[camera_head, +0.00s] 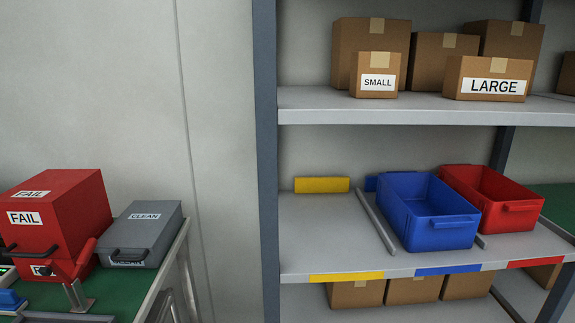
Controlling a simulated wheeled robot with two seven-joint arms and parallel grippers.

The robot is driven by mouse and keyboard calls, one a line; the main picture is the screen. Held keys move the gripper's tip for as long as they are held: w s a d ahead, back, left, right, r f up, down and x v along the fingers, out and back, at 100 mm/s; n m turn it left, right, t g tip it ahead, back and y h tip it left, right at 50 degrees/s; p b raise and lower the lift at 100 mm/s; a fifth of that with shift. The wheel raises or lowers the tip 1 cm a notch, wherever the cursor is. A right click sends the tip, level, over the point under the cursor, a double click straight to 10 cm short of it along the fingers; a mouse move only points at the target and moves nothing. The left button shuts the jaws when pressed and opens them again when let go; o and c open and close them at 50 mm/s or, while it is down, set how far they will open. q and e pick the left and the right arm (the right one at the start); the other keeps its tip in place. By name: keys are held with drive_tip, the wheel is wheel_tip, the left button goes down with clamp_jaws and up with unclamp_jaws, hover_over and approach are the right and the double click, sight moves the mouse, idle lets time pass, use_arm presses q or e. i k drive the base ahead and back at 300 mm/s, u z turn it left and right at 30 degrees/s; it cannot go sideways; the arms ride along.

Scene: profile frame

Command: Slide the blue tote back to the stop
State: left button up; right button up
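The blue tote (426,212) is an open, empty-looking bin with a handle on its front. It stands upright on the middle shelf (325,235), its front close to the shelf's front edge. Part of a blue stop (371,183) shows behind the tote's back left corner; the rest is hidden by the tote, and I cannot tell the exact gap between them. A grey rail (374,219) runs along the tote's left side. Neither of my grippers is in view.
A red tote (492,200) stands close to the right of the blue one. The lane left of the rail is empty, with a yellow stop (322,184) at its back. Yellow, blue (448,270) and red strips mark the shelf edge. Cartons fill the upper shelf (320,104).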

sight(425, 214)
drive_tip(key=z, duration=0.3)
drive_tip(key=k, duration=0.5)
drive_tip(key=z, duration=1.25)
drive_tip(key=i, duration=0.95)
drive_tip(key=u, duration=0.2)
